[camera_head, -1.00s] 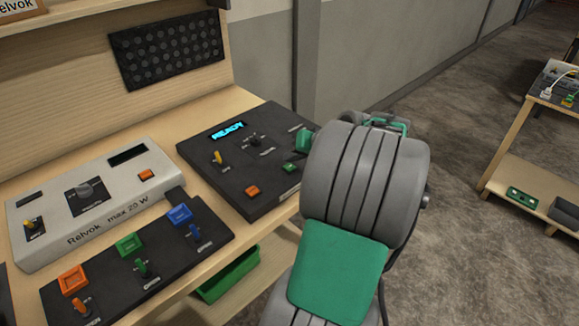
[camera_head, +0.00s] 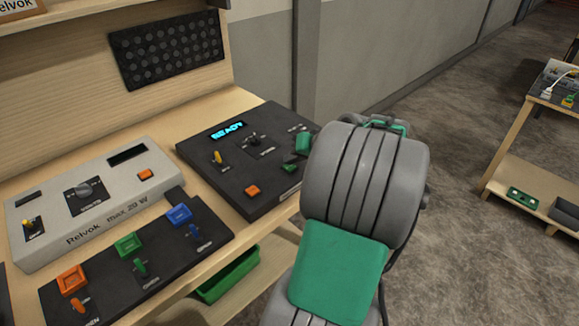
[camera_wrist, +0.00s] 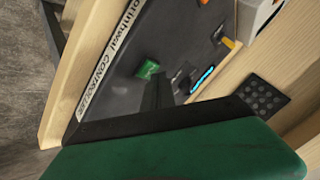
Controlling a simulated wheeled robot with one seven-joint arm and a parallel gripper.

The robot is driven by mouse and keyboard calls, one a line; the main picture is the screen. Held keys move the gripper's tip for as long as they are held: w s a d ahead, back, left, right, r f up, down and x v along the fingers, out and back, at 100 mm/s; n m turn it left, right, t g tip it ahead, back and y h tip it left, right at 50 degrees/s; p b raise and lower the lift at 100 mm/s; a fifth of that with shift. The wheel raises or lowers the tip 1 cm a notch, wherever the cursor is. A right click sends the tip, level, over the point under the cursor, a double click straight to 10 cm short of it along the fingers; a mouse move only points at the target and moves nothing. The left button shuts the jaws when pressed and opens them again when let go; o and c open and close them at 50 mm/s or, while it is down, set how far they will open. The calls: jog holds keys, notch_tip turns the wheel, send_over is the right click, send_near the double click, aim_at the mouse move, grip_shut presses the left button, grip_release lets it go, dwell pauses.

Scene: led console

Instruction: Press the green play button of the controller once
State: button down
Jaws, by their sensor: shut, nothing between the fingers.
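The controller (camera_head: 232,178) is a dark box on the bench with a lit cyan display reading READY. Its green play button (camera_head: 288,168) is near the right front edge, partly covered by my gripper in the head view. In the wrist view the green button (camera_wrist: 147,70) shows clearly, close beside the dark fingers. My gripper (camera_wrist: 159,80) is shut and empty, over the controller's face. In the head view its green part (camera_head: 302,143) shows just above the button, while my arm hides the rest. I cannot tell whether the fingertips touch the button.
The controller also carries an orange button (camera_head: 252,190), a yellow lever (camera_head: 217,157) and a dark knob. A grey Relvok box (camera_head: 110,200) and a black panel with coloured buttons (camera_head: 150,262) stand to the left. A green bin (camera_head: 228,277) is below the bench.

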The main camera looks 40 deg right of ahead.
aim_at(292, 168)
jog(key=shift+f, duration=0.45)
dwell(0.6)
jog(key=shift+r+p, duration=0.5)
jog(key=shift+r, duration=0.35)
notch_tip(292, 168, up, 5)
jog(key=p, duration=0.4)
jog(key=shift+r, duration=0.1)
